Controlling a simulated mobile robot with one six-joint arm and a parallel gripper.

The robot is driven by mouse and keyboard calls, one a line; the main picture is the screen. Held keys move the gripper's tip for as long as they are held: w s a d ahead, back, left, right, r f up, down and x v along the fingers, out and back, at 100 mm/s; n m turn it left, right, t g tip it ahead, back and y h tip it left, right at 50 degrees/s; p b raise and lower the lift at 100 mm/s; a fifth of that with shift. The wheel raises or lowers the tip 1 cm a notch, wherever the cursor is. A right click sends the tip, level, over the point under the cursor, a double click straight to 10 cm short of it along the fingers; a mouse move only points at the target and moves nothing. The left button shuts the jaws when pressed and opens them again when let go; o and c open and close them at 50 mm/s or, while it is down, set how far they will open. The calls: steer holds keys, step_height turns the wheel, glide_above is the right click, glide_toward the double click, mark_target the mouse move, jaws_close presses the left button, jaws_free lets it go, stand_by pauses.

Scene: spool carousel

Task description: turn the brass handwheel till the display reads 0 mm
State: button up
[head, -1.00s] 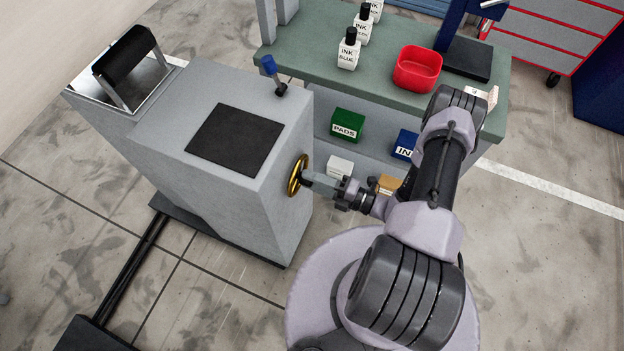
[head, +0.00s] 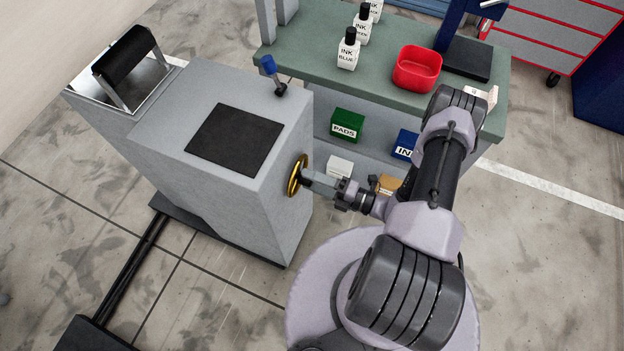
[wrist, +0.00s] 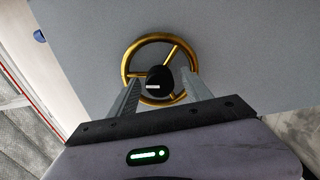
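The brass handwheel (head: 297,175) is mounted on the side of the grey machine cabinet (head: 270,215). In the wrist view the brass handwheel (wrist: 160,41) shows as a gold ring with spokes and a dark hub (wrist: 159,78). My gripper (head: 306,175) is at the wheel in the head view. In the wrist view its two fingers (wrist: 160,85) stand apart, one on each side of the hub, over the lower part of the wheel. Whether the fingertips touch the wheel I cannot tell. No display reading is visible in either view.
A dark panel (head: 235,140) and a blue-knobbed lever (head: 270,68) are on the cabinet top. A green workbench (head: 400,92) stands behind, with ink bottles (head: 348,50) and a red bin (head: 417,69). Boxes (head: 347,126) sit on its lower shelf. Floor is free in front of the cabinet.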

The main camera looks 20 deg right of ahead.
stand_by(0.3)
steer(key=p+v, duration=0.2)
steer(key=v, duration=1.5)
steer(key=shift+s, duration=0.2)
steer(key=shift+d+r, duration=0.1)
steer(key=shift+d, duration=0.05)
steer(key=w+a+r+n+g+h, duration=0.1)
steer(key=w+a+r+n+g, duration=0.1)
steer(key=r+n+g, duration=0.4)
steer(key=w+a+r+n+g+h, duration=0.1)
steer(key=w+r+n+g+h, duration=0.15)
steer(key=r+n, duration=0.7)
steer(key=w+a+r+n+g+h, duration=0.1)
steer(key=w+a+r+n+g, duration=0.2)
steer(key=r+n, duration=0.45)
steer(key=s+a+r+n+t+h, duration=0.2)
steer(key=s+a+r+n+h, duration=0.1)
steer(key=a+r+n, duration=0.3)
steer(key=s+a+r+n+t+h, duration=0.2)
steer(key=a+r+n, duration=0.4)
steer(key=r+n, duration=0.5)
steer(key=shift+s+h, duration=0.65)
steer(key=shift+s, duration=0.25)
